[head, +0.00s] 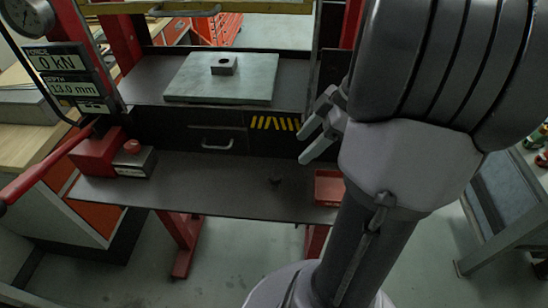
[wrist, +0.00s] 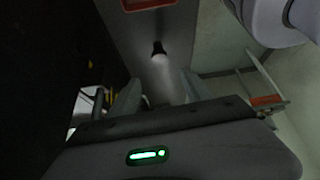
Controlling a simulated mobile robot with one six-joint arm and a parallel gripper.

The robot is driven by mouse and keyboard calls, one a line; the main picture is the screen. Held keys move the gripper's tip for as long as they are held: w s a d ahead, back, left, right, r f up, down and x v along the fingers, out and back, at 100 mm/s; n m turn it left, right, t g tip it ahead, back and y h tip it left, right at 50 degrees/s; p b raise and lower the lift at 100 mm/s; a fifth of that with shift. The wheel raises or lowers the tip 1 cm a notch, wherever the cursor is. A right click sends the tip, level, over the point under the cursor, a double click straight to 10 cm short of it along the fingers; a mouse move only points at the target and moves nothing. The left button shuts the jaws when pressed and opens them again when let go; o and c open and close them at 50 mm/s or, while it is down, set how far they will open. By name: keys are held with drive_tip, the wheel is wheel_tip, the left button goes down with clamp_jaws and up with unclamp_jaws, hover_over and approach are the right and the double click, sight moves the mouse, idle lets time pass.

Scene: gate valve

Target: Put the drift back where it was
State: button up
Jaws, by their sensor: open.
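A small dark piece (head: 275,181), which looks like the drift, is on the grey lower shelf (head: 220,185), left of a red tray. In the wrist view the dark piece (wrist: 158,48) shows ahead of my jaws, near the middle; its exact shape is too dark to tell. My gripper (head: 306,143) is above the shelf, up and to the right of the piece, with fingers spread and nothing between them. In the wrist view my gripper (wrist: 160,90) frames the bare shelf, apart from the piece.
The red tray (head: 329,187) is at the shelf's right end. A holed block (head: 224,66) sits on a pale plate (head: 222,85) above. A red pump with a long handle (head: 35,182) and a grey box (head: 135,163) are at left. The readout (head: 68,72) shows 0 kN, 13.0 mm.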

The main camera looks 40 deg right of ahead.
drive_tip(key=w+a+r+m+g+h, duration=0.1)
drive_tip(key=w+a+r+m, duration=0.15)
drive_tip(key=a, duration=0.55)
drive_tip(key=w+a+r+m+h, duration=0.1)
drive_tip(key=a+m, duration=0.2)
drive_tip(key=a, duration=0.5)
drive_tip(key=s+a+m+t, duration=0.1)
drive_tip(key=s+a+m, duration=0.25)
drive_tip(key=a, duration=0.35)
drive_tip(key=s+a+m+t, duration=0.1)
drive_tip(key=s+a+m, duration=0.1)
drive_tip(key=a+m, duration=0.35)
drive_tip(key=f+b, duration=0.1)
drive_tip(key=b, duration=0.1)
drive_tip(key=a+f+n+b, duration=0.1)
drive_tip(key=f+b, duration=0.1)
drive_tip(key=shift+s+f, duration=0.15)
drive_tip(key=shift+f, duration=0.05)
drive_tip(key=shift+o, duration=0.2)
